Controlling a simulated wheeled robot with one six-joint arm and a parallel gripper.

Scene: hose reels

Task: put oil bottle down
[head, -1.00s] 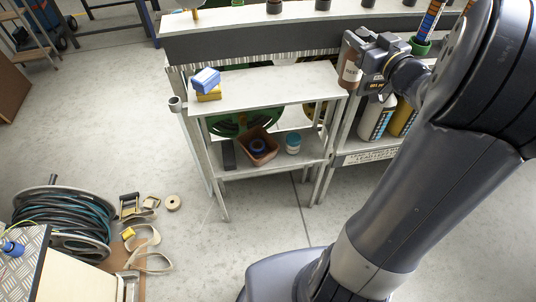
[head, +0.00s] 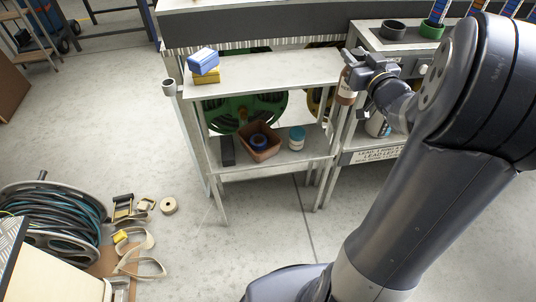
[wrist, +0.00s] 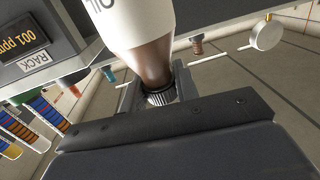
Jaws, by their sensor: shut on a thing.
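The oil bottle (head: 346,88) is brown with a white label. In the head view it hangs upright below my gripper (head: 358,70), beside the right end of the small shelf unit's upper board (head: 270,76). My gripper is shut on its neck. In the wrist view the bottle (wrist: 140,30) appears upside down, with its dark ribbed cap end between the jaws (wrist: 160,95). Whether its base touches anything is hard to tell; it looks held in the air.
Blue and yellow sponges (head: 205,68) sit at the upper board's left end; the rest of it is clear. A brown bin (head: 263,152) and a blue-lidded jar (head: 296,138) stand on the lower board.

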